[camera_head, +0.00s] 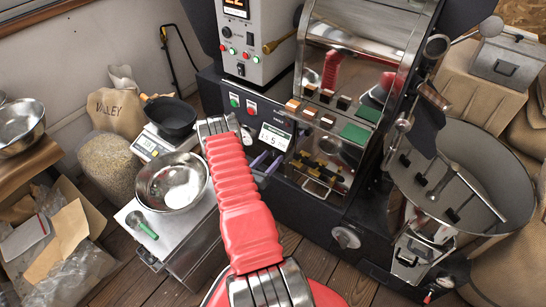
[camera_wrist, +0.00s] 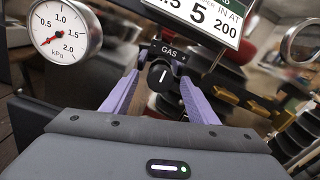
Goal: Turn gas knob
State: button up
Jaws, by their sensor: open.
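The gas knob (camera_wrist: 160,76) is a round black knob with a white upright mark, under a "GAS" label (camera_wrist: 168,51) in the wrist view. My gripper (camera_wrist: 159,79) is open, its two purple fingers on either side of the knob in the picture. I cannot tell whether the fingertips touch it. In the head view my gripper (camera_head: 267,163) is at the front of the black roaster panel (camera_head: 262,111), below the green-and-white display plate (camera_head: 275,137). The knob is not clearly visible there.
A pressure gauge (camera_wrist: 66,31) sits upper left of the knob, its red needle low. A scale (camera_head: 150,145) with a black pan (camera_head: 169,117) and a steel bowl (camera_head: 172,184) stand left of my arm. The round cooling tray (camera_head: 508,170) is at right.

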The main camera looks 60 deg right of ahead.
jog(key=shift+s+d, duration=0.15)
jog(key=shift+d, duration=0.85)
jog(key=shift+c, duration=0.5)
jog(key=c, duration=1)
